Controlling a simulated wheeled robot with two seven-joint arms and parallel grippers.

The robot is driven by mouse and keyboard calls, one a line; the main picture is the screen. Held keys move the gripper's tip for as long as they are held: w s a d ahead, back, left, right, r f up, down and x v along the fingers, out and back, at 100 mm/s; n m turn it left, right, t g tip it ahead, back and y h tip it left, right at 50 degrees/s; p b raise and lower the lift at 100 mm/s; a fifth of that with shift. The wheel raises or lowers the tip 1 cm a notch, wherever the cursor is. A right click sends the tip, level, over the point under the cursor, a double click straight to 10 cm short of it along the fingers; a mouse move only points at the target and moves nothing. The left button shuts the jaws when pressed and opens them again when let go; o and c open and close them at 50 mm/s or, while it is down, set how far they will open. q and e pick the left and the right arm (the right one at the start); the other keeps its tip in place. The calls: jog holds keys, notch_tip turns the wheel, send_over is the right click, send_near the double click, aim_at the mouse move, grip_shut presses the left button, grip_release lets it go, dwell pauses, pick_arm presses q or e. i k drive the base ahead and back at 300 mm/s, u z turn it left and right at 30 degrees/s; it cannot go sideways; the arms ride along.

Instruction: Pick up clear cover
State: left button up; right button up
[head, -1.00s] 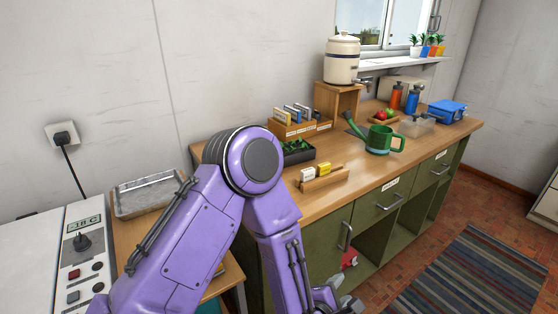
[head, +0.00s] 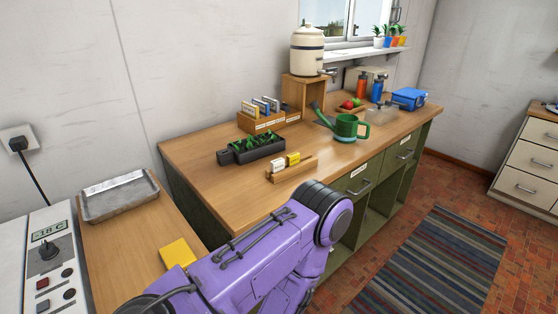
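A clear, see-through cover (head: 381,118) with a dark knob on top sits on the wooden counter (head: 215,190), toward its far right end. It stands just right of the green watering can (head: 347,128) and in front of the red and blue bottles. Its outline is faint and small at this distance. A purple arm of mine crosses the lower middle of the head view, bent at the elbow in front of the counter. Its gripper is out of frame. The other gripper is not in view either.
The counter holds a seedling tray (head: 252,148), a small wooden label holder (head: 291,170), a seed-packet box (head: 268,120), a cream dispenser (head: 307,50) and a blue box (head: 409,98). A metal tray (head: 118,196) lies at left. A striped rug (head: 435,265) covers open floor at right.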

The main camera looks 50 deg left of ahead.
aim_at(380, 114)
jog(key=z, duration=0.65)
jog(key=i, duration=1.25)
jog(key=u, duration=0.2)
